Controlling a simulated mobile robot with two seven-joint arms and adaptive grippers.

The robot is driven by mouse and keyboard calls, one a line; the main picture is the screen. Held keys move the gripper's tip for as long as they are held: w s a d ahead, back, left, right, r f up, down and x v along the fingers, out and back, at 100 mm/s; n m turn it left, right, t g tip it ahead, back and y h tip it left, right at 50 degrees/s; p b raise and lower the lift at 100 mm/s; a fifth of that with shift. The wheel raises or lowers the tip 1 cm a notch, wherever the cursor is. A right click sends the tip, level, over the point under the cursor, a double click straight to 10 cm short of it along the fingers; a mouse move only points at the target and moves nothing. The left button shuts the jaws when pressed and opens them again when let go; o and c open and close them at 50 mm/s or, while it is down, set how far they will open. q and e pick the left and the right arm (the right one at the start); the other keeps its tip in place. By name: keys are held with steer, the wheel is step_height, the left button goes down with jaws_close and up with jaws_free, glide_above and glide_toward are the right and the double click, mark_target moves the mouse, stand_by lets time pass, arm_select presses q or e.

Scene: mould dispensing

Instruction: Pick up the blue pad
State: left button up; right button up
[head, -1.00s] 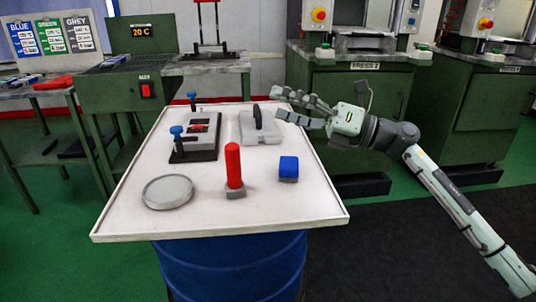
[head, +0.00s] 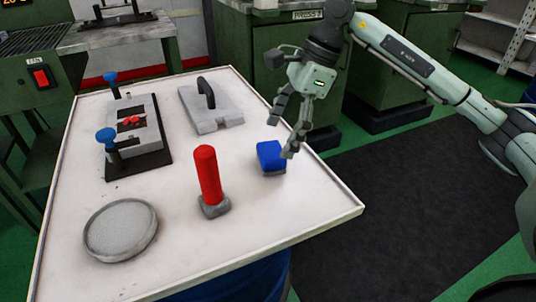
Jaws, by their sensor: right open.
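The blue pad (head: 270,156) is a small blue block lying on the white table (head: 255,220), near its right side. My right gripper (head: 282,138) is open and points down just above and to the right of the pad. One finger overlaps the pad's right edge in the picture; I cannot tell whether it touches. The far side of the pad is partly hidden by the fingers. My left gripper is not in view.
A red-handled tool (head: 208,180) stands left of the pad. A round grey dish (head: 121,230) lies at the front left. A mould with blue knobs (head: 135,130) and a grey plate with a black handle (head: 211,106) are further back.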

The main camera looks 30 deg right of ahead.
mark_target(272, 149)
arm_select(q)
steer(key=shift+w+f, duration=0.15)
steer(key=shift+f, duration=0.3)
arm_select(e)
steer(key=x, duration=0.5)
steer(key=shift+a, duration=0.1)
steer(key=c, duration=1.2)
steer(key=shift+r, duration=0.1)
steer(key=shift+c, duration=0.2)
step_height(272, 149, up, 9)
steer(key=shift+r, duration=0.1)
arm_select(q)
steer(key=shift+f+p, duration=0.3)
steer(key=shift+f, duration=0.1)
arm_select(e)
steer(key=shift+r, duration=0.4)
